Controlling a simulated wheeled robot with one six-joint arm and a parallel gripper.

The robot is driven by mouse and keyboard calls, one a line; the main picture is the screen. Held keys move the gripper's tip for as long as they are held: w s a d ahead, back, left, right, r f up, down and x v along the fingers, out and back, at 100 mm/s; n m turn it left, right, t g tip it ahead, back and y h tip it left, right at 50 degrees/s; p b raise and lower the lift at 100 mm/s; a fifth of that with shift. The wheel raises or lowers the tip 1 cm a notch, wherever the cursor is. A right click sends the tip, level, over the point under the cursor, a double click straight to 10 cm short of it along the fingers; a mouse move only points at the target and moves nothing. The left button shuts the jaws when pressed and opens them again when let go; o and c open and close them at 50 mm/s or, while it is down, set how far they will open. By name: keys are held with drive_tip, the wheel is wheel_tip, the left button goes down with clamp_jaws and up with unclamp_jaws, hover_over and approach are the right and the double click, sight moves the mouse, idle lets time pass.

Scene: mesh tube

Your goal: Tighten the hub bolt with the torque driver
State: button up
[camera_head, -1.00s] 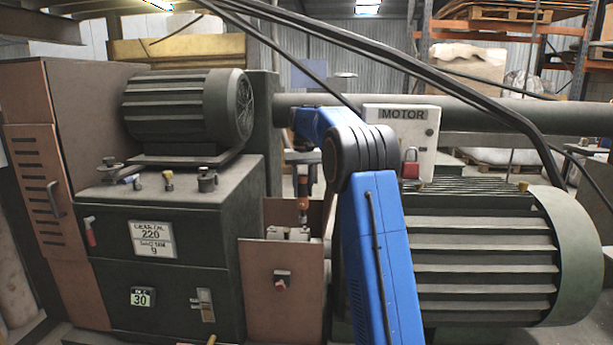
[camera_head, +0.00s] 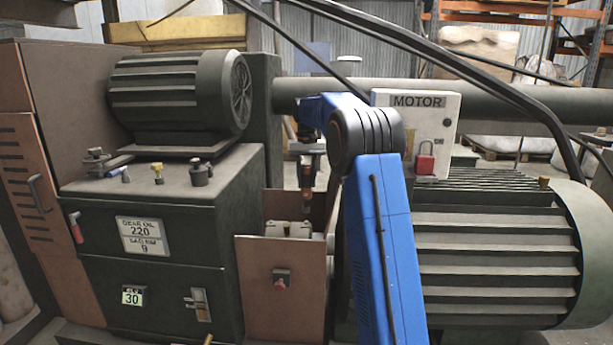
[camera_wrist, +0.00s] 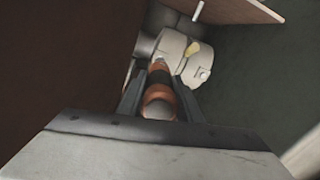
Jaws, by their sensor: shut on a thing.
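My gripper (camera_wrist: 160,100) is shut on the orange and black torque driver (camera_wrist: 158,82), which points away from the wrist. In the wrist view the driver's far end overlaps the pale round hub (camera_wrist: 172,46); I cannot tell whether it touches. The bolt cannot be made out clearly. In the head view the driver (camera_head: 306,172) hangs roughly upright below my gripper (camera_head: 308,152), behind the brown guard panel. Pale metal parts (camera_head: 287,229) show just above that panel.
The brown guard panel (camera_head: 281,290) stands in front of the work spot. A dark green gearbox cabinet (camera_head: 150,245) is at left. A large ribbed motor (camera_head: 490,255) and a MOTOR box with a red padlock (camera_head: 425,160) are at right. Black cables (camera_head: 450,62) cross above.

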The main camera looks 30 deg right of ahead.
sight(306, 193)
drive_tip(key=shift+f, duration=2.9)
idle(2.4)
drive_tip(key=shift+r, duration=3)
drive_tip(key=shift+s+a, duration=0.1)
